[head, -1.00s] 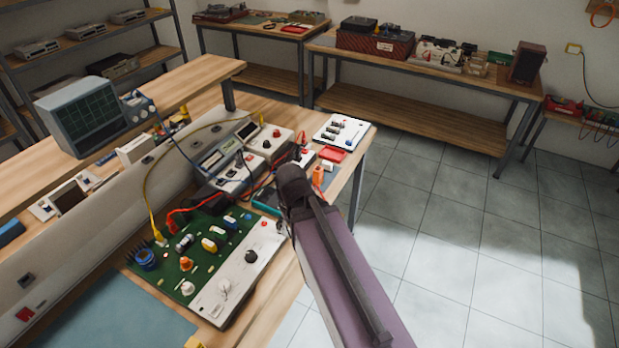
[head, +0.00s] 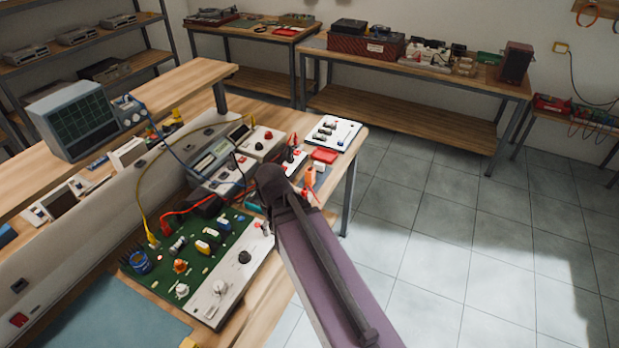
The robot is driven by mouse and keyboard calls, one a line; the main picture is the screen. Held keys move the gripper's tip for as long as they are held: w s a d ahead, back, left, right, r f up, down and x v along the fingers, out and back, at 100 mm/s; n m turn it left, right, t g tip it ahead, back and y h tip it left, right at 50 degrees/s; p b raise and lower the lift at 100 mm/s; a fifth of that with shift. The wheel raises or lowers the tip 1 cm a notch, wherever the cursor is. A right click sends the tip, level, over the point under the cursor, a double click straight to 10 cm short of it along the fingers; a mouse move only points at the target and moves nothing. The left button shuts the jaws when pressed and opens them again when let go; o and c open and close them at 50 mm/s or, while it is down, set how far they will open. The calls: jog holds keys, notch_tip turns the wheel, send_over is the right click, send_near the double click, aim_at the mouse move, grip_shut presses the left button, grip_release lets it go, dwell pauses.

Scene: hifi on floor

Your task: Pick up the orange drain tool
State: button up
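A small orange object (head: 310,178), which looks like the orange drain tool, is on the workbench (head: 258,290) near its right edge. It is just right of the upper end of my arm, and its lower part is hard to make out. My purple and dark arm reaches up from the bottom of the head view across the bench's right edge. My gripper cannot be made out; the arm's dark end covers that spot. I cannot tell whether it touches anything.
A green circuit board (head: 207,262) with a white control panel lies left of my arm. Meters, cables and a red box (head: 325,155) crowd the bench behind it. A blue mat (head: 120,310) lies at front left. Tiled floor (head: 440,240) is clear to the right.

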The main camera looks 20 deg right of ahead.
jog(key=w+d+r+n+t+h+p, duration=0.1)
jog(key=w+d+r+n+h+p, duration=0.1)
jog(key=w+d+n, duration=0.8)
jog(key=n+t+h+p, duration=0.1)
jog(key=n+t, duration=0.1)
jog(key=n, duration=1.1)
send_near(309, 171)
jog(key=a+r, duration=0.1)
jog(key=r, duration=0.1)
jog(key=shift+w+d+f+n, duration=0.1)
jog(key=shift+d+n, duration=0.05)
jog(key=shift+n, duration=0.35)
jog(key=shift+f, duration=0.1)
jog(key=b+x, duration=0.7)
jog(key=x, duration=0.1)
jog(key=shift+d+f+b, duration=0.2)
jog(key=shift+b, duration=0.1)
jog(key=shift+f, duration=0.1)
jog(key=shift+s+b+x, duration=0.15)
jog(key=shift+b+x, duration=1.1)
jog(key=shift+s+b+x, duration=0.1)
jog(key=shift+b+x, duration=1.1)
jog(key=shift+x, duration=0.1)
jog(key=shift+d, duration=0.15)
